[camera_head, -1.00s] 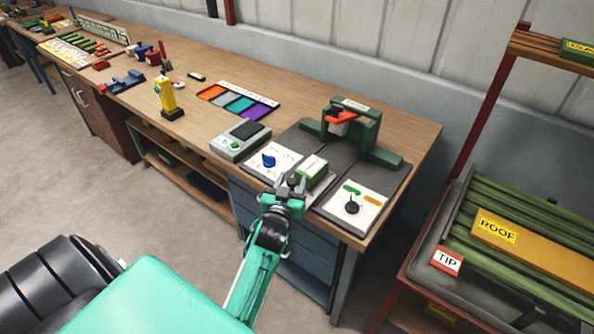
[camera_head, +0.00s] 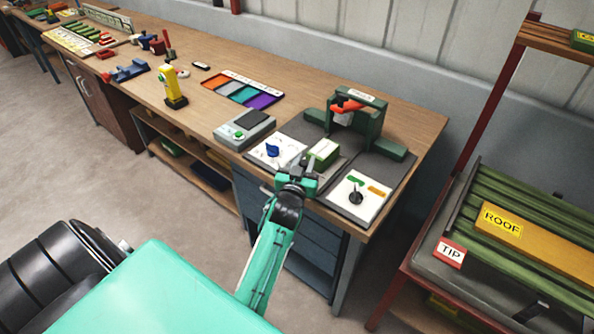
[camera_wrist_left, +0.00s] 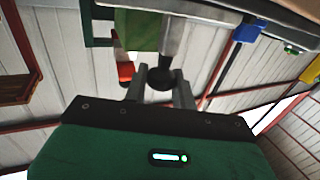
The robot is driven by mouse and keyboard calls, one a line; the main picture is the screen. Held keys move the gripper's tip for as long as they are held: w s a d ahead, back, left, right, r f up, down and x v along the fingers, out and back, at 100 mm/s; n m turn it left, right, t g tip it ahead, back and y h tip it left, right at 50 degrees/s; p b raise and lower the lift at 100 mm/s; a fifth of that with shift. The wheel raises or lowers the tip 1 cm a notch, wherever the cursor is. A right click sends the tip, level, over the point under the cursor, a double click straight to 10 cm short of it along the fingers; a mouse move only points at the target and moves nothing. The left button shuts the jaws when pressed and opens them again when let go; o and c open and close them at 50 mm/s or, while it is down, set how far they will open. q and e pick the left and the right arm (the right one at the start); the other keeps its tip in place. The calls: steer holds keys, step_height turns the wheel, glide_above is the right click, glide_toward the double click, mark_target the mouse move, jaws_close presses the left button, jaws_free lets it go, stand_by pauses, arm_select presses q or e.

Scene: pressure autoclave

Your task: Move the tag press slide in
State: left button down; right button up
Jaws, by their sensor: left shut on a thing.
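The tag press (camera_head: 373,128) is a dark green frame with an orange-red handle (camera_head: 347,106), standing at the right end of the bench. Its slide carries a light green block (camera_head: 323,152) and sits in front of the press, on the dark base between two white panels. My left gripper (camera_head: 305,173) is at the slide's near end, just in front of the block. In the left wrist view the left gripper (camera_wrist_left: 161,86) is shut on the slide's black knob (camera_wrist_left: 160,77), which ends a grey rod (camera_wrist_left: 173,38). The green block (camera_wrist_left: 137,30) shows beside the rod. My right gripper is out of view.
A white panel with a blue knob (camera_head: 272,150) is left of the slide. A panel with a black lever (camera_head: 356,194) is right of it. A grey device (camera_head: 244,128) and a coloured tray (camera_head: 241,91) stand farther left. A red-framed rack (camera_head: 481,110) stands right of the bench.

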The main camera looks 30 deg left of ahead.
arm_select(q)
steer(key=w+b, duration=0.1)
steer(key=w, duration=0.3)
steer(key=shift+w+d+f, duration=0.1)
steer(key=shift+w+d, duration=0.05)
steer(key=shift+w, duration=0.1)
steer(key=c, duration=1.2)
jaws_free()
steer(key=shift+o, duration=0.2)
